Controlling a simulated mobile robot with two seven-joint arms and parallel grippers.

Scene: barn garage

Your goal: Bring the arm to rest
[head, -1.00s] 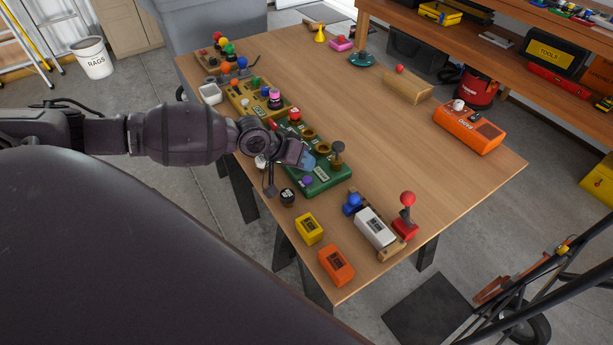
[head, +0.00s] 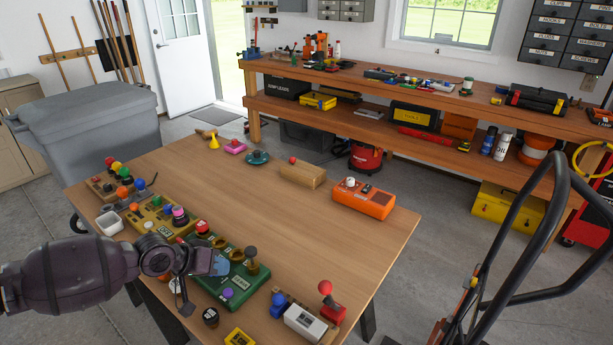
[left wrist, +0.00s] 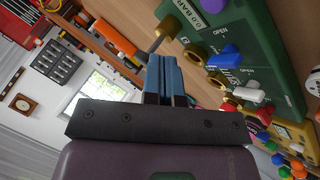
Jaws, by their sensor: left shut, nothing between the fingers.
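My left gripper (head: 222,264) comes in from the left over the near-left part of the wooden table (head: 270,225). Its blue fingers are together and empty. It is beside and partly in front of the green control box (head: 240,285), which carries knobs and levers. In the left wrist view the closed blue fingers (left wrist: 165,75) point toward the green box (left wrist: 245,50); I cannot tell if they touch it. My right gripper is not in view.
A yellow control box (head: 152,217) stands left of the green one. A white box (head: 304,322) and red joystick (head: 328,300) stand nearer the front. An orange box (head: 362,198) and wooden block (head: 303,173) stand farther back. The table's middle is clear.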

